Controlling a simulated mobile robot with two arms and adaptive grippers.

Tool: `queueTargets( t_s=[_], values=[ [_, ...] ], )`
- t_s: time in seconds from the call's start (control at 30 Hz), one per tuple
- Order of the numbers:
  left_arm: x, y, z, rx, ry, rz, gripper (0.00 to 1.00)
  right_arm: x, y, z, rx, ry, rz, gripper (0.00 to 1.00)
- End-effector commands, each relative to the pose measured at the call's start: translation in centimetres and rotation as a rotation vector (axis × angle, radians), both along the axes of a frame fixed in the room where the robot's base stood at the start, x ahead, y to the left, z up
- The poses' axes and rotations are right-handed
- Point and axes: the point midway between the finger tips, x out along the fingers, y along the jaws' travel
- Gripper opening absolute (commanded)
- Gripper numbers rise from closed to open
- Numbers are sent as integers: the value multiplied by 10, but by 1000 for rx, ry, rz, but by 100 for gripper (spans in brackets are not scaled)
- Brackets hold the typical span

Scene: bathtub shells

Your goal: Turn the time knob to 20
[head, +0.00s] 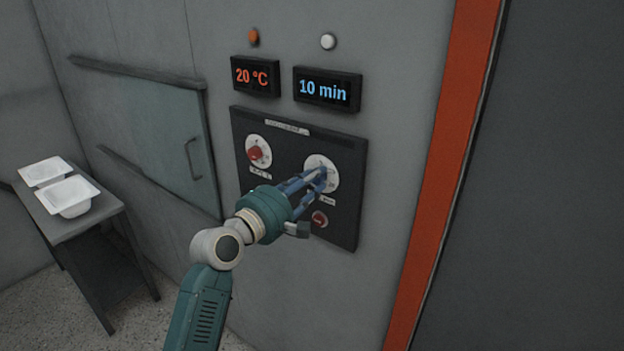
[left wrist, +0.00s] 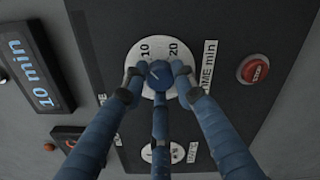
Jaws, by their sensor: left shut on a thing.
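The blue time knob (left wrist: 158,72) sits on a white round dial (left wrist: 146,50) printed 10 and 20, with the label TIME min beside it. The dial (head: 323,161) also shows in the head view, on the black panel. My left gripper (head: 318,179) reaches it from the lower left. The time display (head: 323,90) reads 10 min. My right gripper is not in view.
A red temperature knob (head: 255,153) is left of the time dial, and a red stop button (head: 319,219) is below it. The temperature display (head: 255,76) reads 20 °C. A side table (head: 93,218) with white shells (head: 68,196) stands at left.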

Motion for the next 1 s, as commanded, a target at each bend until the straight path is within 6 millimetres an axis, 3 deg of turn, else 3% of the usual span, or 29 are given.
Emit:
queueTargets(
  t_s=[1.0],
  values=[
    [1, 2, -3, 779, -554, 0, 1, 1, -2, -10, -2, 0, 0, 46]
  ],
)
